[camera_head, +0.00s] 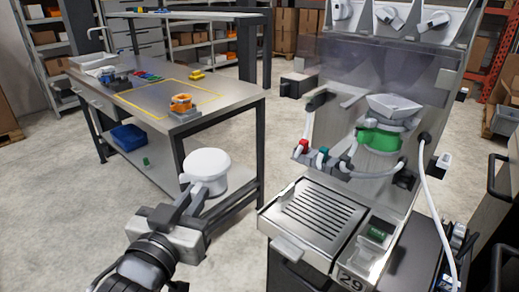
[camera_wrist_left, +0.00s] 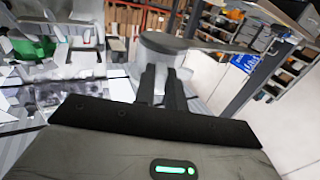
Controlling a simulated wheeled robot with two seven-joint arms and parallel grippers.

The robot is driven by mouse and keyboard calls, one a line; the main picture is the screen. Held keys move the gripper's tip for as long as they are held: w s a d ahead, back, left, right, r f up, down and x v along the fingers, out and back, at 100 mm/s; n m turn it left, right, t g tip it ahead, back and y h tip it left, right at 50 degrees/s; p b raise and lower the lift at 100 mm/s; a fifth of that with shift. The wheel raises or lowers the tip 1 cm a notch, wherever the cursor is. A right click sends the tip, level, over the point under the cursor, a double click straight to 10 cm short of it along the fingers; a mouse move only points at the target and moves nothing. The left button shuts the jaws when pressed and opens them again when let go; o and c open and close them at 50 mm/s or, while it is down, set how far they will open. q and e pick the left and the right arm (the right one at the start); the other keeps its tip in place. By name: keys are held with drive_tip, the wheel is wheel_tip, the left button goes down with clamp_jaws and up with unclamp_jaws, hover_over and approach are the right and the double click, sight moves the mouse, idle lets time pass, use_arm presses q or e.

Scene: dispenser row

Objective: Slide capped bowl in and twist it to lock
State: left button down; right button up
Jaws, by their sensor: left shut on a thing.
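A white capped bowl (camera_head: 207,163) with a wide round lid is held upright in the air, left of the dispenser. My left gripper (camera_head: 198,192) is shut on it from below and in front. In the left wrist view the two dark fingers (camera_wrist_left: 160,86) grip the bowl's narrower part under the grey-looking cap (camera_wrist_left: 172,42). The dispenser (camera_head: 325,130) has a steel back panel, with a green collar (camera_head: 380,139) under a steel funnel (camera_head: 393,106). The bowl is apart from the dispenser. My right gripper is not in view.
A workbench (camera_head: 225,97) with an orange part (camera_head: 181,103) stands behind left. Open floor (camera_head: 60,230) lies left.

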sight(220, 166)
use_arm(q)
drive_tip(key=d+r+m+h, duration=0.1)
drive_tip(key=r, duration=0.1)
drive_tip(key=d+r+m+h, duration=0.1)
drive_tip(key=d+r+h, duration=0.1)
drive_tip(key=d+r+g+h, duration=0.1)
drive_tip(key=d+r, duration=0.1)
drive_tip(key=r, duration=0.1)
drive_tip(key=shift+w+d+m+p, duration=0.1)
drive_tip(key=shift+w+m+p, duration=0.15)
drive_tip(key=shift+m+p, duration=0.15)
drive_tip(key=s+d+r+m+g+h, duration=0.2)
drive_tip(key=d+r+h, duration=0.1)
drive_tip(key=d+h, duration=0.1)
drive_tip(key=b+x, duration=0.1)
drive_tip(key=x, duration=0.8)
drive_tip(key=shift+w+d+f, duration=0.1)
drive_tip(key=shift+d+f, duration=0.05)
drive_tip(key=shift+p+x, duration=0.7)
drive_tip(key=shift+x, duration=1.2)
drive_tip(key=shift+f, duration=0.1)
